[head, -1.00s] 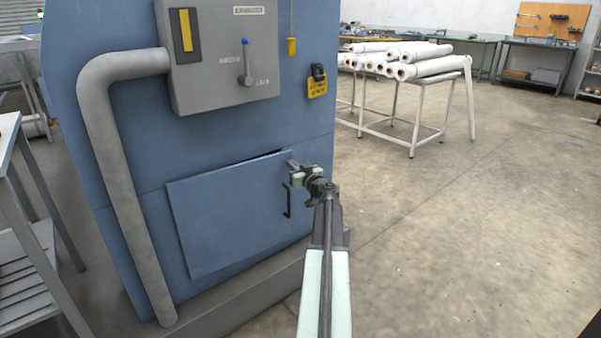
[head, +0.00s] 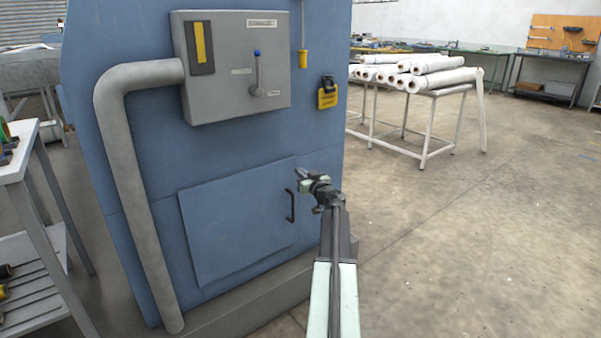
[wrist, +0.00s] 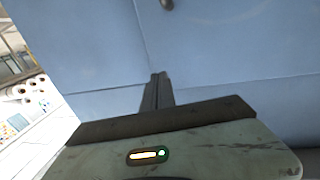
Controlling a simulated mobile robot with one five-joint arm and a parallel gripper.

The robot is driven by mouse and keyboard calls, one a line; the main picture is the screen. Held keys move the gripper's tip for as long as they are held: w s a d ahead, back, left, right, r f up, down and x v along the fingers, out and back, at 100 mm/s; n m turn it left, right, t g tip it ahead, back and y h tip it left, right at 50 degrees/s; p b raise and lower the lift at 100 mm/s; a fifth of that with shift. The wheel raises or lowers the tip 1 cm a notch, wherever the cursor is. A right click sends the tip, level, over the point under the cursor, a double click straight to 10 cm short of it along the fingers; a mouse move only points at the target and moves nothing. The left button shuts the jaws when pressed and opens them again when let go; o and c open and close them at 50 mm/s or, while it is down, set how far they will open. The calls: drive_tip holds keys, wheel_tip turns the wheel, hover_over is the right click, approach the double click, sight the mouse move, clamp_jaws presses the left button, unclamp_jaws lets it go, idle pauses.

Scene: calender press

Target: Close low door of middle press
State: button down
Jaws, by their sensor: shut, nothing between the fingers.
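The low door (head: 235,225) is a blue panel low on the front of the blue press (head: 140,120). It looks flush with the press front, with no dark gap along its top edge. Its black handle (head: 291,206) is near its right edge. My gripper (head: 300,173) is by the door's upper right corner, just above and right of the handle. In the wrist view my gripper's fingers (wrist: 157,90) are together and empty, before the blue press panels (wrist: 90,45). I cannot tell whether they touch the press.
A grey pipe (head: 125,180) runs down left of the door. A grey control box (head: 235,65) with a lever is above it. A table (head: 25,150) stands at the left. White rolls (head: 415,70) lie on a rack behind. The floor at right is clear.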

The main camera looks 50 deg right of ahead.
drive_tip(key=d+v, duration=0.1)
drive_tip(key=v, duration=1)
drive_tip(key=shift+s+d, duration=0.4)
drive_tip(key=shift+s, duration=0.05)
drive_tip(key=w+a+f+n+g+y, duration=0.25)
drive_tip(key=w+a, duration=0.25)
drive_tip(key=a, duration=0.7)
drive_tip(key=w+a+f+n+g+y+p, duration=0.1)
drive_tip(key=w+a+f+y, duration=0.4)
drive_tip(key=a, duration=0.6)
drive_tip(key=w+a+f+n+g+y, duration=0.1)
drive_tip(key=w+a+f+y, duration=0.35)
drive_tip(key=a, duration=0.75)
drive_tip(key=s+a+f+n+g, duration=0.1)
drive_tip(key=a+f+g, duration=0.2)
drive_tip(key=a, duration=0.7)
drive_tip(key=a+f+g, duration=0.3)
drive_tip(key=a+g, duration=0.1)
drive_tip(key=a, duration=0.5)
drive_tip(key=s+a+f+g+h+p, duration=0.25)
drive_tip(key=s+a+g+h, duration=0.2)
drive_tip(key=s+a, duration=0.6)
wheel_tip(320, 180, up, 38)
drive_tip(key=a+p, duration=0.1)
drive_tip(key=p, duration=3.6)
drive_tip(key=shift+a+f+m+g, duration=0.25)
drive_tip(key=shift+a+m+g, duration=0.05)
drive_tip(key=shift+m, duration=0.15)
